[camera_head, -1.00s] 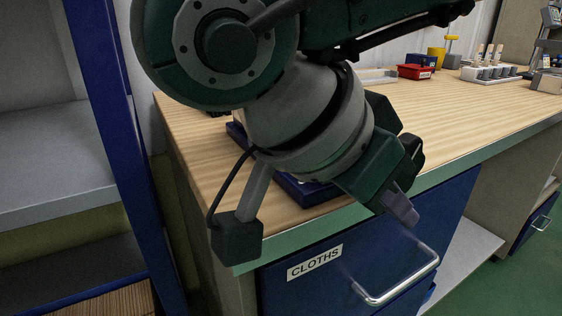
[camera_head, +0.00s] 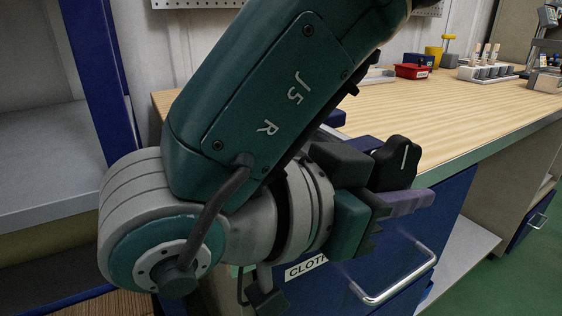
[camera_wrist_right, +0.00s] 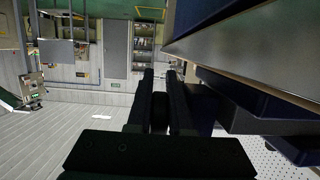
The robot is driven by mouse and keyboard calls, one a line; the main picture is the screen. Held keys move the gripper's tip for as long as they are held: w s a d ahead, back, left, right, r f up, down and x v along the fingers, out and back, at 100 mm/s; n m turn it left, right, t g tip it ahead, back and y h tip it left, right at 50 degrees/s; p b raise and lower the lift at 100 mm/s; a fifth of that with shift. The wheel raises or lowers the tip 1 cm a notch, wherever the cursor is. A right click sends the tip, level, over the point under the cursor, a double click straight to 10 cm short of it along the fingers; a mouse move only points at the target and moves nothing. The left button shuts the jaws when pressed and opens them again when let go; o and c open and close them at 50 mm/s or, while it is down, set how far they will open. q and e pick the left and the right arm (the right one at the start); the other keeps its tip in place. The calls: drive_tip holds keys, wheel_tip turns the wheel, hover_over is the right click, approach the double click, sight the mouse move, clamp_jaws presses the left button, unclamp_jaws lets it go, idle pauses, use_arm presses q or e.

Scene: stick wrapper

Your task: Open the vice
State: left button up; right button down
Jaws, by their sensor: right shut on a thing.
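The vice (camera_head: 335,118) is mostly hidden behind my right arm. Only a small blue part of it shows at the bench's near corner. My right gripper (camera_head: 396,172) is in front of the bench edge, shut on the black vice handle (camera_head: 397,161). The handle is rounded and has a white line on it. In the right wrist view the dark handle (camera_wrist_right: 160,112) shows between the two dark fingers. How far the vice jaws are apart is hidden. My left gripper is not in view.
The wooden bench (camera_head: 465,115) is clear in the middle. A red box (camera_head: 412,71) and a rack (camera_head: 487,74) stand farther back. A blue drawer with a metal handle (camera_head: 395,285) is below the gripper. A blue-framed shelf (camera_head: 100,100) stands at the left.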

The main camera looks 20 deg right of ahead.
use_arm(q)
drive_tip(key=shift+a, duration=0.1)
use_arm(e)
drive_tip(key=shift+f, duration=0.1)
drive_tip(key=c, duration=0.8)
unclamp_jaws()
drive_tip(key=shift+s, duration=0.1)
drive_tip(key=shift+c, duration=0.2)
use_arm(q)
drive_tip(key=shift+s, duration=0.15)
